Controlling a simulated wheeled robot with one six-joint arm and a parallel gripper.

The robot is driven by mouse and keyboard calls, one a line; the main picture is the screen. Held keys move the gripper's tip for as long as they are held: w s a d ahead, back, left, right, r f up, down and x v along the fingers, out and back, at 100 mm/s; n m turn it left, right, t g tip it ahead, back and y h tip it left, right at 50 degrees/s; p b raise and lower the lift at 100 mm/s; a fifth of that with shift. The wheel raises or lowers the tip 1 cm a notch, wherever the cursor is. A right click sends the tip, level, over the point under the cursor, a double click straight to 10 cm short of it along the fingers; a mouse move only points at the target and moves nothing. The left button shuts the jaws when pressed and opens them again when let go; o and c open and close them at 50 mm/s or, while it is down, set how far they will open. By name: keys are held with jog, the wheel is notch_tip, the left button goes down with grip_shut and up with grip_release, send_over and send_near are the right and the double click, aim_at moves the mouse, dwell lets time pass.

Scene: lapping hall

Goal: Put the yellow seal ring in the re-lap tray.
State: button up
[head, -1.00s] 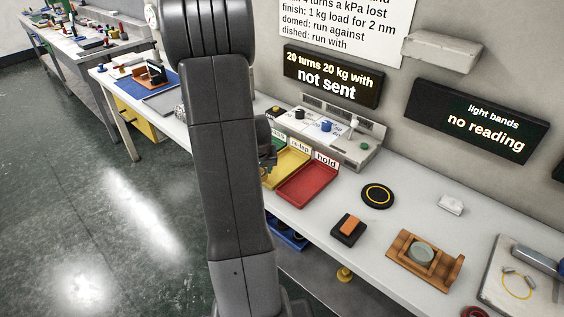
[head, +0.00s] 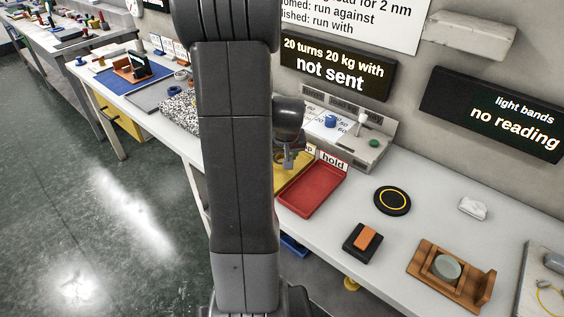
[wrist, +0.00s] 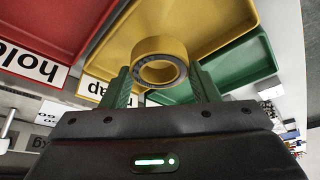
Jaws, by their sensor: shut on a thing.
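The yellow seal ring (wrist: 160,46) is a short, thick ring with a dark inner face, held between the green fingers of my gripper (wrist: 160,78) in the wrist view. My gripper is shut on it. The yellow re-lap tray (wrist: 208,18) shows behind and below the ring in that view, its label (wrist: 97,88) upside down and partly covered. In the head view my gripper (head: 287,162) is over the yellow tray (head: 290,195), largely hidden by my arm. I cannot tell the ring's exact height above the tray.
The red hold tray (head: 318,188) adjoins the yellow tray on one side and a green tray (wrist: 240,62) on the other. A grey instrument console (head: 365,140) stands behind. A black disc with a yellow ring mark (head: 392,201) and a wooden fixture (head: 425,278) lie farther right.

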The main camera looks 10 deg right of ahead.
jog(key=shift+f, duration=1.55)
jog(key=o, duration=0.8)
jog(key=shift+r, duration=0.1)
jog(key=shift+r, duration=0.2)
jog(key=v, duration=1.1)
jog(key=shift+s+r+p, duration=0.15)
jog(key=shift+r+p, duration=0.15)
jog(key=shift+r, duration=0.05)
